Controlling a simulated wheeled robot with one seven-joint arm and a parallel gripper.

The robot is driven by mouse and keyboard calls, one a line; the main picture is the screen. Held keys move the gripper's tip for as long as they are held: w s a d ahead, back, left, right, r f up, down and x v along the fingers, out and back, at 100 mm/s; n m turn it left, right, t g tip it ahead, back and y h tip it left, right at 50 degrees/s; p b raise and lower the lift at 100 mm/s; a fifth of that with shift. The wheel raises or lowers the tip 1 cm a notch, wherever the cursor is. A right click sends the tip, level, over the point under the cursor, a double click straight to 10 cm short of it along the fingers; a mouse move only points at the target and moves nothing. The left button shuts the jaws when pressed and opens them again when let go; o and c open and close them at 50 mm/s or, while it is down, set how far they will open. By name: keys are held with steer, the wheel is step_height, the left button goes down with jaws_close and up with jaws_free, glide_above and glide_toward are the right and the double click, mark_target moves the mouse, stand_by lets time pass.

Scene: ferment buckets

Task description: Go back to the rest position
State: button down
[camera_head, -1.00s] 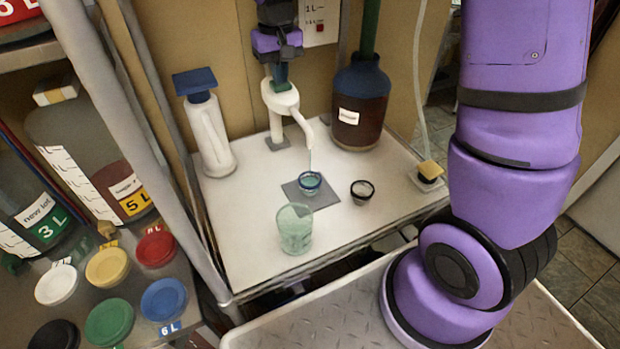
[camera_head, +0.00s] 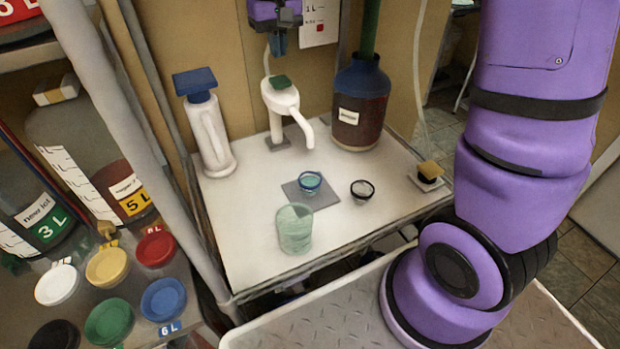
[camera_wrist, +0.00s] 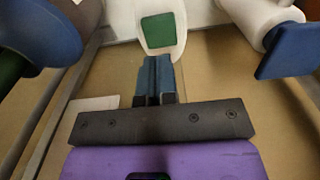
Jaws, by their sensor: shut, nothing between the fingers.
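My gripper (camera_head: 278,42) is shut and empty, above the white pump dispenser with a green top (camera_head: 281,105), at the back of the white table. It is apart from the dispenser in the head view. In the wrist view my shut fingers (camera_wrist: 155,75) point toward the dispenser's green top (camera_wrist: 158,30). A small blue-rimmed cup (camera_head: 310,182) with pale liquid stands on a grey square pad (camera_head: 325,198) in front of the spout. No liquid shows at the spout.
A dark-rimmed small cup (camera_head: 361,190) and a green-tinted beaker (camera_head: 294,229) stand on the table (camera_head: 240,255). A white bottle with a blue top (camera_head: 208,130) and a brown jug (camera_head: 359,105) flank the dispenser. Shelves with buckets and coloured lids (camera_head: 109,322) are at left.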

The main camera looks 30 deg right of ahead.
steer(key=s+d+r+t, duration=0.1)
steer(key=s+d+r, duration=0.1)
steer(key=s, duration=0.7)
steer(key=s+d+r+t, duration=0.2)
steer(key=s+r, duration=0.2)
steer(key=s, duration=0.6)
steer(key=s+d+r+t, duration=0.2)
steer(key=s+d+r, duration=0.1)
steer(key=s, duration=0.7)
steer(key=shift+s, duration=0.2)
